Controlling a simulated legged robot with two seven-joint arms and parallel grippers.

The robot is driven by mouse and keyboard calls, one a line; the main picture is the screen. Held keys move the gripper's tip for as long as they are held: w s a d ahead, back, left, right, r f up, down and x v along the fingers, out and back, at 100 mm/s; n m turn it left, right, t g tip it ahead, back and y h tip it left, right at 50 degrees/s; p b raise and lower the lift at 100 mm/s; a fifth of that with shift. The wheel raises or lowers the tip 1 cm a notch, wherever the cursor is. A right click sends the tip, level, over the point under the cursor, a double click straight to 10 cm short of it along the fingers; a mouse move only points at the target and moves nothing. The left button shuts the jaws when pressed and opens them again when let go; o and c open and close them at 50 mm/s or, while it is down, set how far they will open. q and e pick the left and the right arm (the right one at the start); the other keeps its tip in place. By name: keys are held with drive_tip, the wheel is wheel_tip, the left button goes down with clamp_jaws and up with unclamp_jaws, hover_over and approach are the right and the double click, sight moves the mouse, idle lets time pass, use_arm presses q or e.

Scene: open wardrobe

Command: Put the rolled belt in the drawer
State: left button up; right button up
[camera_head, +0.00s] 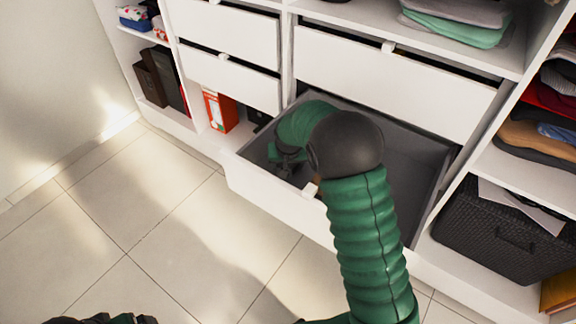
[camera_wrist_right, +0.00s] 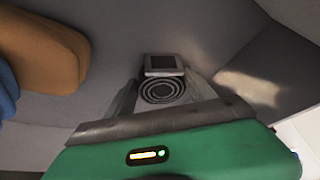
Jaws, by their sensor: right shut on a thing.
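The rolled belt (camera_wrist_right: 162,91) shows in the wrist view as a tight dark coil, with a square metal buckle (camera_wrist_right: 164,64) at its far side. My right gripper (camera_wrist_right: 163,96) is shut on it, one finger on each side of the coil. In the head view my right gripper (camera_head: 287,168) is down inside the open drawer (camera_head: 270,195), near its left front part. The belt cannot be made out there. The drawer has a white front and a dark grey inside.
In the wrist view a brown roll (camera_wrist_right: 45,50) and a blue thing (camera_wrist_right: 6,92) lie to the left. Closed white drawers (camera_head: 395,80) are above the open one. Floor in front is clear.

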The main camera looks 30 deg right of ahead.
drive_tip(key=shift+f, duration=0.15)
drive_tip(key=o, duration=1.5)
drive_tip(key=shift+d+f, duration=0.1)
drive_tip(key=p+v, duration=0.3)
drive_tip(key=v, duration=0.9)
drive_tip(key=shift+s+r, duration=0.1)
drive_tip(key=shift+r, duration=0.15)
